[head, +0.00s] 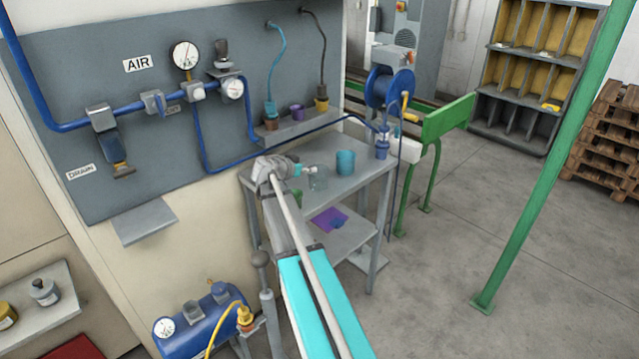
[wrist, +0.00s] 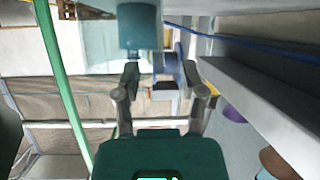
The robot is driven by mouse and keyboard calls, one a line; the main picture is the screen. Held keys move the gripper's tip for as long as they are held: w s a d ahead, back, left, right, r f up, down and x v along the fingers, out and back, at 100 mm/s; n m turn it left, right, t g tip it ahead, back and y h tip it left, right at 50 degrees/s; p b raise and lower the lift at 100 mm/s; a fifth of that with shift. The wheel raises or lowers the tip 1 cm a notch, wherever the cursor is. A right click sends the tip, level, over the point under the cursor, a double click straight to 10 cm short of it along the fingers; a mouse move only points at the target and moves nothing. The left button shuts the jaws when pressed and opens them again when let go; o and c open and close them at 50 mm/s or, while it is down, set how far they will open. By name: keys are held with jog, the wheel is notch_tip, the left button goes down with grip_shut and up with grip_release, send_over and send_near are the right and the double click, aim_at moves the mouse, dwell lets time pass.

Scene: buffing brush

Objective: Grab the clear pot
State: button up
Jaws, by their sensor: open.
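The clear pot (head: 319,180) is a small see-through vessel on the grey table in the head view. A pale see-through shape ahead of the fingers in the wrist view looks like the clear pot (wrist: 98,38). My gripper (head: 305,170) is at the pot's left side, close to its upper part. In the wrist view my gripper (wrist: 164,88) has its two fingers spread, with nothing held between them. Whether a finger touches the pot I cannot tell.
A teal pot (head: 346,162) stands just right of the clear pot and also shows in the wrist view (wrist: 138,28). A green item (head: 297,197) is partly hidden by my arm. A wall shelf (head: 310,127) with several cups is behind. A blue hose reel (head: 388,88) is at the right.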

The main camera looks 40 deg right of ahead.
jog(key=shift+x, duration=1.05)
grip_shut()
